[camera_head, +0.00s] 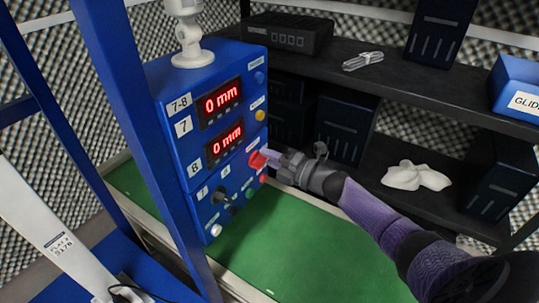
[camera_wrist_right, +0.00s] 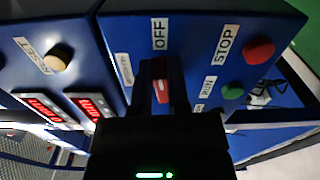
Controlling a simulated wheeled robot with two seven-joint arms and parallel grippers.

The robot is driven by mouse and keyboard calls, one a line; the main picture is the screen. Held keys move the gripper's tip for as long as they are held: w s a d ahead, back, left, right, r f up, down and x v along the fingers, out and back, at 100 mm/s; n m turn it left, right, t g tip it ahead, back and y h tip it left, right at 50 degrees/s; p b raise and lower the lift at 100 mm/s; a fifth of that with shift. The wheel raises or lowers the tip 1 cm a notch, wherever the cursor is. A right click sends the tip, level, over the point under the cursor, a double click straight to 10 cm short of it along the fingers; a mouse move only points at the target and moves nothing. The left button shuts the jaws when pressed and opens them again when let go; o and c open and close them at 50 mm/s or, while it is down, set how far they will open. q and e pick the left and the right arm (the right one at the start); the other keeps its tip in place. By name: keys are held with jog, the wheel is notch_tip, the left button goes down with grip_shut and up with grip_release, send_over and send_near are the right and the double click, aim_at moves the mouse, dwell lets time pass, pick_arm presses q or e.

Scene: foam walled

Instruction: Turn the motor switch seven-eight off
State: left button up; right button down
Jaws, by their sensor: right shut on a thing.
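The blue control box (camera_head: 212,145) marked 7-8 stands at the centre left in the head view. It has two red displays, both reading 0 mm. The red motor switch (camera_head: 257,160) is on its right part, below the displays. My right gripper (camera_head: 271,155) reaches it from the right and is shut on it. In the right wrist view the red switch (camera_wrist_right: 160,88) sits between the dark fingers, which hide part of it. An OFF label (camera_wrist_right: 160,33) is beyond the switch. Its exact turned position is hard to tell. My left gripper is out of view.
A red STOP button (camera_wrist_right: 258,50) and a green button (camera_wrist_right: 232,91) are close to the right of the switch. A yellow RESET button (camera_wrist_right: 57,58) is at left. A blue post (camera_head: 135,130) stands before the box. The green surface (camera_head: 310,245) is clear; dark shelves (camera_head: 400,80) stand behind.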

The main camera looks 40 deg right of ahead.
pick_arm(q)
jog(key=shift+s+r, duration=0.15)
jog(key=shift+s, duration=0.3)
pick_arm(e)
jog(key=shift+f+m, duration=0.15)
jog(key=shift+m, duration=0.55)
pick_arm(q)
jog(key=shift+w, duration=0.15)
pick_arm(e)
jog(key=c, duration=0.6)
grip_release()
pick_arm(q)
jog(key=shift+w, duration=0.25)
pick_arm(e)
jog(key=shift+s, duration=0.1)
